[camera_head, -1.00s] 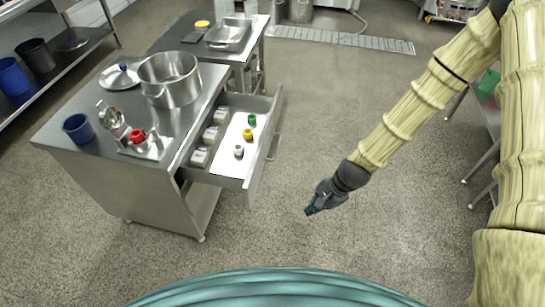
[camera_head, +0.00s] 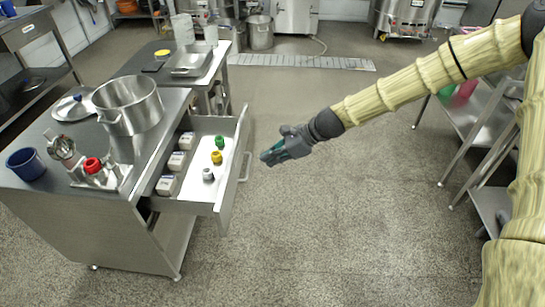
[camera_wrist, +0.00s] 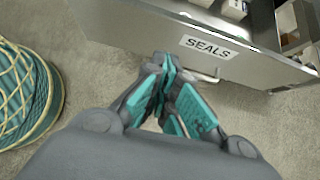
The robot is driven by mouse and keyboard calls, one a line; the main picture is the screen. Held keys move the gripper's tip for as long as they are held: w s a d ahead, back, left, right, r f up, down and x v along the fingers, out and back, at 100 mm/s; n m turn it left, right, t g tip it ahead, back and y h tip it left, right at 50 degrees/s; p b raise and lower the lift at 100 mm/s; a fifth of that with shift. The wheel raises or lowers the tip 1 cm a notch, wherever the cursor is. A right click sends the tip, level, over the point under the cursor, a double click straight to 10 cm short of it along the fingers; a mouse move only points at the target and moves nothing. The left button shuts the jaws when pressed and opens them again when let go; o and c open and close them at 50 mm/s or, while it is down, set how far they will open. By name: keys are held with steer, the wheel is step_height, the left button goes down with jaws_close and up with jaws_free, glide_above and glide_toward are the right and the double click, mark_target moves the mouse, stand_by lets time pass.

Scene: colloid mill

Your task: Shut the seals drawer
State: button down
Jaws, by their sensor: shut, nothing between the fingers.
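The seals drawer (camera_head: 226,190) stands pulled out from the right side of the steel table. Its front carries a "SEALS" label (camera_wrist: 208,47) and a bar handle (camera_wrist: 204,76) in the wrist view. Inside lie a green (camera_head: 220,142), a yellow (camera_head: 217,157) and a grey (camera_head: 208,175) small part, beside several white boxes (camera_head: 177,161). My gripper (camera_head: 268,158) is shut and empty, in the air to the right of the drawer front. In the wrist view my gripper (camera_wrist: 165,90) points toward the drawer front; whether it touches the handle is hard to tell.
The steel table (camera_head: 95,215) bears a large pot (camera_head: 128,105), a lid (camera_head: 75,105), a blue cup (camera_head: 26,164) and a tool holder (camera_head: 100,178). A steel rack (camera_head: 470,120) stands at the right. The floor (camera_head: 330,215) between is clear.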

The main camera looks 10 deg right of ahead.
mark_target(232, 172)
steer(key=a+f, duration=0.1)
steer(key=a, duration=0.2)
steer(key=w+a+f, duration=0.1)
steer(key=a+f, duration=0.1)
steer(key=w+a+f, duration=0.1)
steer(key=a, duration=0.2)
steer(key=shift+w+a+f+b, duration=0.2)
steer(key=shift+a+f+b, duration=0.1)
steer(key=shift+a+b, duration=0.05)
steer(key=shift+a, duration=0.1)
